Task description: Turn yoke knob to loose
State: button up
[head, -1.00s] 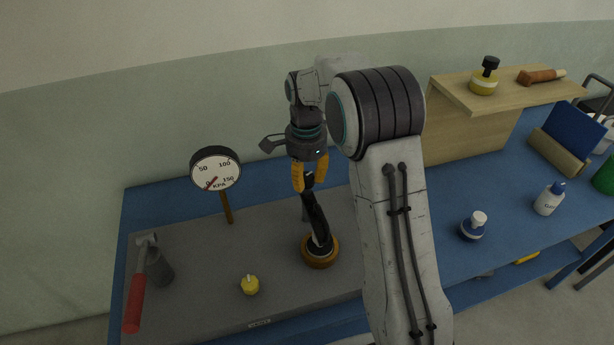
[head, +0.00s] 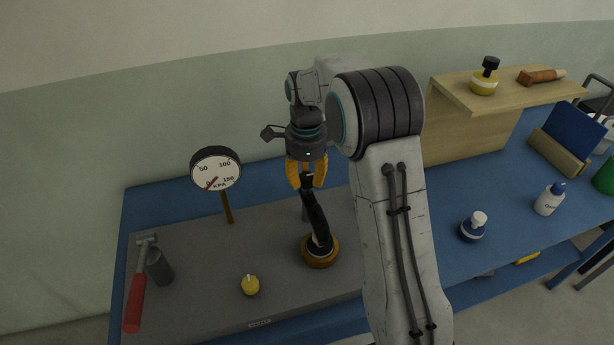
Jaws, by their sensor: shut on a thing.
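A black curved yoke (head: 317,215) rises from a round brown base (head: 320,255) on the grey bench plate. A small dark knob (head: 307,181) sits at its upper end. My gripper (head: 306,181) points down over it, and its orange fingers are shut on the knob from both sides. The fingers partly hide the knob, and I see no mark on it that tells its setting.
A pressure gauge (head: 216,168) on a brown post stands left of my gripper. A yellow knob (head: 250,285), a red-handled hammer (head: 135,300) and a grey cylinder (head: 160,267) are on the plate (head: 200,260). A wooden shelf (head: 460,135) and bottles stand right.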

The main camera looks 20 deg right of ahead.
aim_at(305, 176)
jog(key=shift+s+a+f, duration=0.1)
jog(key=shift+a+f, duration=0.05)
jog(key=o, duration=1.2)
jog(key=shift+a, duration=0.1)
notch_tip(305, 176, up, 12)
jog(key=shift+r, duration=0.1)
dwell(0.3)
